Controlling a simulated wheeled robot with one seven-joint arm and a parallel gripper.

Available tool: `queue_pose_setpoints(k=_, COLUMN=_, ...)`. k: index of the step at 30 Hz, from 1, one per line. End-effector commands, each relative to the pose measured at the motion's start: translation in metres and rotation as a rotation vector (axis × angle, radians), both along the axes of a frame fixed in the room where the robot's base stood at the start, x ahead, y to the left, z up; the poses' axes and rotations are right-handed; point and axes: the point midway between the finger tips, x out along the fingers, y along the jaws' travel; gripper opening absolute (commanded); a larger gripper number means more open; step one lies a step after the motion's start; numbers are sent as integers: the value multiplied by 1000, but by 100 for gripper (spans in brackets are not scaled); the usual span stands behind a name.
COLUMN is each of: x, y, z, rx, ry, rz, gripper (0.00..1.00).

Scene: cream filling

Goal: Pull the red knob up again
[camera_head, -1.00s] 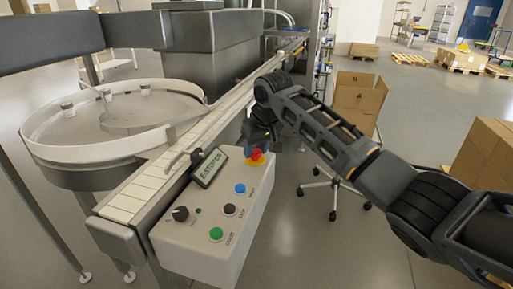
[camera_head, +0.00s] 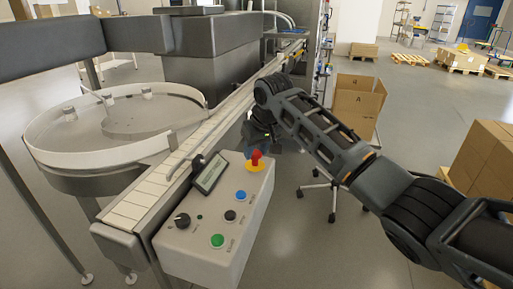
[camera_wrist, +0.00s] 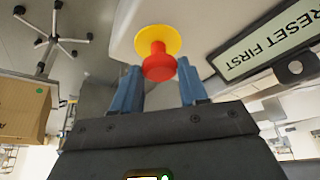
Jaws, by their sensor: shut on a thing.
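The red knob (camera_head: 256,158) stands up from its yellow ring (camera_head: 252,168) at the far end of the grey control box (camera_head: 213,243). In the wrist view, the red knob (camera_wrist: 158,68) sits between the two blue fingers of my gripper (camera_wrist: 158,74), with its yellow base (camera_wrist: 158,38) beyond. My gripper is shut on the knob. In the head view, my gripper is partly hidden behind my arm and the knob. The display (camera_wrist: 268,50) reads "RESET FIRST" in the wrist view.
The box also carries a blue button (camera_head: 240,195), a black button (camera_head: 230,215), a green button (camera_head: 217,240) and a black dial (camera_head: 181,220). A conveyor (camera_head: 145,197) runs along its left side.

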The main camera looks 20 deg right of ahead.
Motion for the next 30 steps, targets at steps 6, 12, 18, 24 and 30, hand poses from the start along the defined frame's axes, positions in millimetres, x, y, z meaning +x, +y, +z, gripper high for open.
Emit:
queue_pose_setpoints(k=6, x=1, y=0, z=4, rx=1, ry=-6, rz=1, gripper=0)
queue_pose_setpoints(k=12, x=1, y=0, z=3, rx=0, ry=-5, rz=1, gripper=62)
queue_pose_setpoints(k=18, x=1, y=0, z=2, rx=0, ry=-4, rz=1, gripper=70)
queue_pose_setpoints(k=24, x=-1, y=0, z=7, rx=1, ry=-5, rz=1, gripper=70)
queue_pose_setpoints(k=30, x=-12, y=-2, z=34, rx=2, ry=-7, rz=0, gripper=70)
